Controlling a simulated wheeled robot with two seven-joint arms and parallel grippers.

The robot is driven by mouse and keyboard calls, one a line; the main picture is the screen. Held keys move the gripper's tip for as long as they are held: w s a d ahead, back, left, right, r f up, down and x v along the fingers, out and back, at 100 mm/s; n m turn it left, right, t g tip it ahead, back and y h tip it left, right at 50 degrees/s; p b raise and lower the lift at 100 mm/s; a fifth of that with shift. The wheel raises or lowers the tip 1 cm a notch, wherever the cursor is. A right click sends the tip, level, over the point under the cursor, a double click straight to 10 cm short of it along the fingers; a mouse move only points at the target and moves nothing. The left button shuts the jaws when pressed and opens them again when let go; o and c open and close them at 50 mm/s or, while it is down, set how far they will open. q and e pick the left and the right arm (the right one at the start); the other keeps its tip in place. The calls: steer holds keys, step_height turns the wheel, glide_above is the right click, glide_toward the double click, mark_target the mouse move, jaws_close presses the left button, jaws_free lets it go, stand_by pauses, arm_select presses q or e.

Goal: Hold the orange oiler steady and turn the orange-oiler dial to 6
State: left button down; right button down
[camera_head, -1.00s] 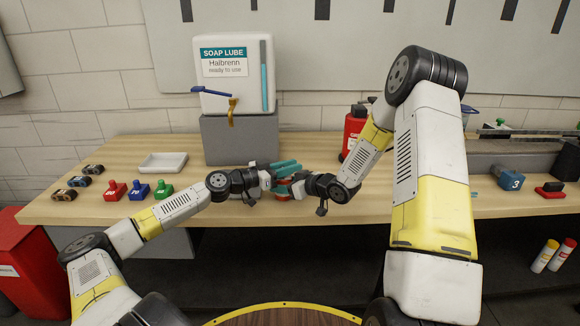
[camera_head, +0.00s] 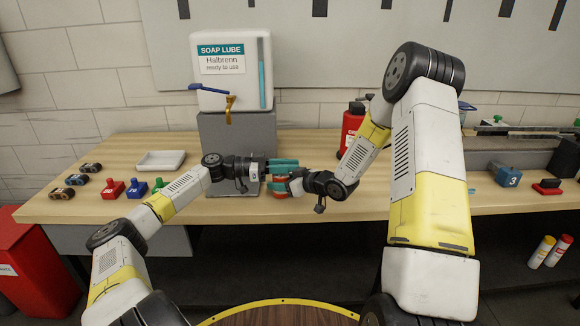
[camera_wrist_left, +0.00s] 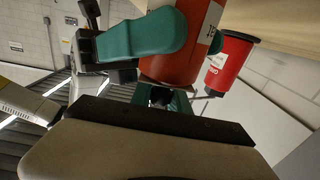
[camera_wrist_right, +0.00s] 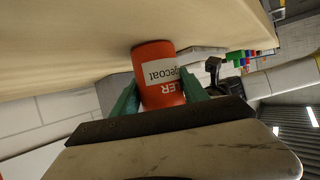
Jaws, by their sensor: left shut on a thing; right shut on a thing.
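The orange oiler (camera_head: 281,179) is held above the front of the bench, mostly hidden by teal fingers in the head view. My right gripper (camera_head: 283,184) is shut around its body; the right wrist view shows the labelled orange cylinder (camera_wrist_right: 157,78) between the fingers. My left gripper (camera_head: 267,174) comes in from the left, shut at the oiler's end. In the left wrist view its fingers close on a small dark part, seemingly the dial (camera_wrist_left: 160,96), against the orange body (camera_wrist_left: 172,62). The dial's numbers cannot be read.
A soap lube dispenser (camera_head: 231,72) stands on a grey block behind the grippers. A red bottle (camera_head: 352,124) stands behind my right arm. A white tray (camera_head: 161,161), red, blue and green stamps, and small dark items lie on the left. A numbered blue block (camera_head: 507,175) is right.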

arm_select(q)
steer(key=shift+w+a+f, duration=0.1)
steer(key=c, duration=1.3)
jaws_free()
steer(key=shift+o, duration=0.2)
